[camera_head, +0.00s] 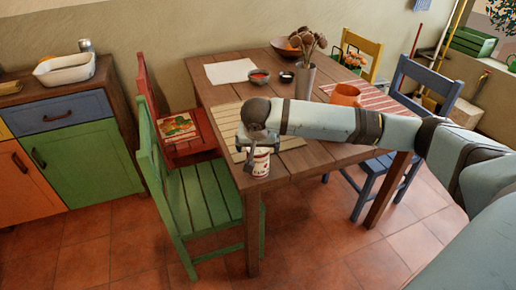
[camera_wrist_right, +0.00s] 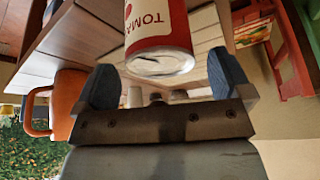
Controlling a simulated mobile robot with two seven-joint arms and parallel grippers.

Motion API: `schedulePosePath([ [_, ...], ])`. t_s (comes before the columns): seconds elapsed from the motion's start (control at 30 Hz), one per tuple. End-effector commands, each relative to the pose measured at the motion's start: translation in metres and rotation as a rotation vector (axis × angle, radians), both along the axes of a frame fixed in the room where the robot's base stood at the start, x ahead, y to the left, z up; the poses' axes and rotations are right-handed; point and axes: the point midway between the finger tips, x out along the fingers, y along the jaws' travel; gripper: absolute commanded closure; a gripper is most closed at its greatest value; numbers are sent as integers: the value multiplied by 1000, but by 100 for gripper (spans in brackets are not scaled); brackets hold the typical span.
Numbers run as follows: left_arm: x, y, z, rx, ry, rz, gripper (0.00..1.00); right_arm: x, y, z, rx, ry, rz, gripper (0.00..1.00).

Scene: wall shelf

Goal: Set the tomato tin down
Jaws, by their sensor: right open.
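The tomato tin (camera_head: 257,162) is white and red and shows at the near edge of the wooden table, just below my right gripper (camera_head: 256,147). In the right wrist view the tin (camera_wrist_right: 160,35) shows its red and white label with part of the word TOMA and a silver end. There my right gripper (camera_wrist_right: 165,85) is open, with its two dark fingers apart and the tin's silver end just beyond the gap between them. I cannot tell whether the tin rests fully on the tabletop. My left gripper is not in view.
The wooden table (camera_head: 318,160) bears a slatted mat (camera_head: 225,118), a white sheet (camera_head: 230,71), a bowl (camera_head: 259,76), a vase (camera_head: 304,80) and an orange mug (camera_head: 345,95). A green chair (camera_head: 205,195) stands close to the table's left side, and a blue chair (camera_head: 385,165) at its right.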

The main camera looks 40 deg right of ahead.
Motion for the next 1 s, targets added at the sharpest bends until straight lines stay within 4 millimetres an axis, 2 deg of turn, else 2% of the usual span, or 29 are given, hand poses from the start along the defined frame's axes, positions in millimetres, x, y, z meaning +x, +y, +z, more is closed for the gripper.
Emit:
schedulePosePath([
  [0.03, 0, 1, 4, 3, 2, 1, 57, -4, 4, 14, 1, -2, 2, 3],
  [0.2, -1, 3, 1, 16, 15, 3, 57, -16, 12, 47, 0, -2, 2, 3],
  [0.4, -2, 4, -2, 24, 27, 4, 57, -25, 18, 71, 0, 0, 0, 3],
  [0.5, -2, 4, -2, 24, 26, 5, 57, -27, 22, 73, 5, 0, 9, 3],
  [0.57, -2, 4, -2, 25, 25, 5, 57, -29, 30, 66, 16, 2, 39, 3],
  [0.67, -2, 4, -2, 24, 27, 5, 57, -34, 57, 41, 62, -6, 149, 3],
  [0.8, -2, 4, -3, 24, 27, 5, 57, -51, 115, -9, 169, -53, 382, 3],
  [1.0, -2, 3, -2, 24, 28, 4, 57, -89, 184, -61, 295, -212, 651, 3],
])
